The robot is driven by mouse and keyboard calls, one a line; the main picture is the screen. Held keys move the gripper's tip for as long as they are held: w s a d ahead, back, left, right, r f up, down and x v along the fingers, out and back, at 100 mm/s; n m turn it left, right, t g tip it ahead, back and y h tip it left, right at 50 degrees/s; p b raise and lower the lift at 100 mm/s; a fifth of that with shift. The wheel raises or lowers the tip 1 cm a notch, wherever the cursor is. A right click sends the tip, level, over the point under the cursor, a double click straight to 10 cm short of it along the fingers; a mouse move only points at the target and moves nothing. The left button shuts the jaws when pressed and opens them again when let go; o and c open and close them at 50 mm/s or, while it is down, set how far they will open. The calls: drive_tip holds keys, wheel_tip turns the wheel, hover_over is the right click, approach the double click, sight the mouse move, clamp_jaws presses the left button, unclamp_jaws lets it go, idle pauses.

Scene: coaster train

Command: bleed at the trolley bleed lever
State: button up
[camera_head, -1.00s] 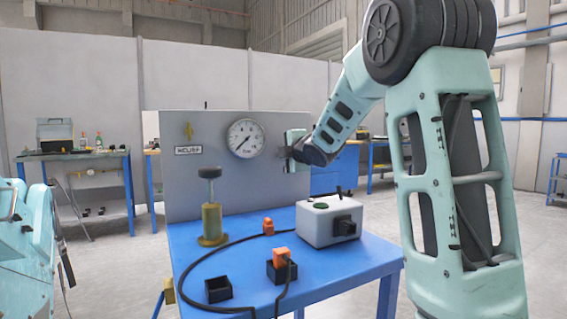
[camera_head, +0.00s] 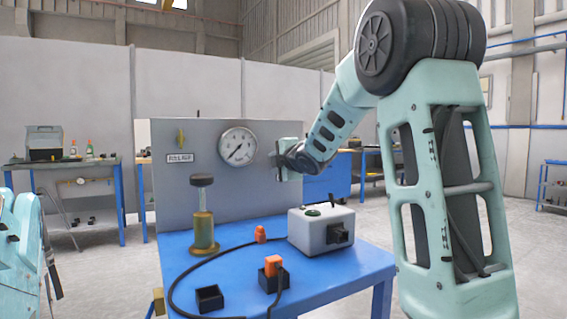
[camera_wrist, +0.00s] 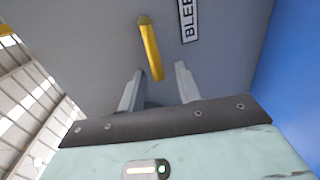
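The yellow bleed lever (camera_wrist: 150,48) stands out from a grey panel (camera_wrist: 90,40) in the wrist view, beside a label (camera_wrist: 188,20) that reads "BLEE", cut off at the frame edge. My gripper (camera_wrist: 159,70) is open, with one finger on each side of the lever's near end in the picture. I see no contact; how deep the lever sits between the fingers is unclear. In the head view my gripper (camera_head: 283,166) is at the right edge of the panel (camera_head: 220,187), and the bleed lever is hidden there.
Another yellow lever (camera_head: 181,138), with a blurred label, and a gauge (camera_head: 238,146) are on the panel. The blue table (camera_head: 330,275) bears a brass cylinder (camera_head: 203,231), a grey box (camera_head: 322,231), orange connectors (camera_head: 272,265), a black cable and an open black box (camera_head: 209,298).

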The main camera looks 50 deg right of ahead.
drive_tip(key=p+v, duration=0.4)
drive_tip(key=v, duration=1.3)
